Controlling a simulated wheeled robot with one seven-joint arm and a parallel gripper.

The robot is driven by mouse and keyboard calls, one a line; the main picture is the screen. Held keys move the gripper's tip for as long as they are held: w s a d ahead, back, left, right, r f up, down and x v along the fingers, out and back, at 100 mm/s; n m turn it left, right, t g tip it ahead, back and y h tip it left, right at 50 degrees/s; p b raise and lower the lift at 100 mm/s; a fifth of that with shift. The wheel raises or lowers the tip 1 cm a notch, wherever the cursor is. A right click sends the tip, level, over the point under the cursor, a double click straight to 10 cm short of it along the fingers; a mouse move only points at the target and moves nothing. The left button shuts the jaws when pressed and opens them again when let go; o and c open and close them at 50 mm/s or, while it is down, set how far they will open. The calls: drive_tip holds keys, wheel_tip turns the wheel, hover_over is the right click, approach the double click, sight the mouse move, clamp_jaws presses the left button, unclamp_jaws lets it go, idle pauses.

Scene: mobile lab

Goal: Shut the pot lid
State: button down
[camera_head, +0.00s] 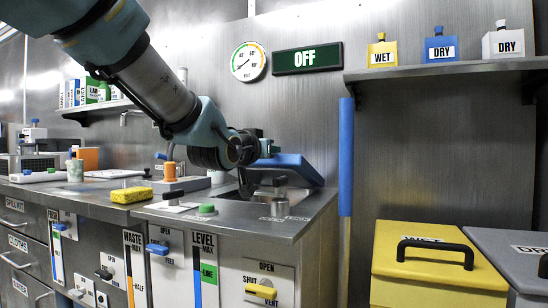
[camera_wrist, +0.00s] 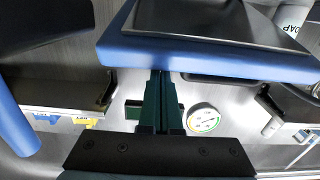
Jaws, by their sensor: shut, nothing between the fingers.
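The pot lid (camera_head: 290,164) is a blue-edged slab standing raised and tilted at the back of the pot in the counter's right end. In the wrist view the lid (camera_wrist: 210,57) fills the top, with its blue edge and dark metal panel showing. My gripper (camera_head: 270,150) is at the lid's upper left side in the head view. Its green fingers (camera_wrist: 160,74) are shut together and empty, with their tips at the lid's blue edge. I cannot tell whether they touch it. The pot's opening is largely hidden by my arm and the fittings in front.
A yellow sponge (camera_head: 131,195) and a green button (camera_head: 206,209) lie on the counter to the left. A blue vertical pole (camera_head: 346,157) stands to the right. A yellow WET bin (camera_head: 437,255) is at lower right. A shelf (camera_head: 445,70) with labelled bottles hangs above.

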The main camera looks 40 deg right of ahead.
drive_tip(key=shift+s+a+f+b, duration=0.15)
drive_tip(key=shift+a+f+b, duration=0.1)
drive_tip(key=shift+f+b, duration=0.45)
drive_tip(key=shift+s+a+f+b, duration=0.1)
drive_tip(key=shift+a+f+b, duration=0.1)
drive_tip(key=shift+f+b, duration=0.4)
drive_tip(key=shift+a, duration=0.1)
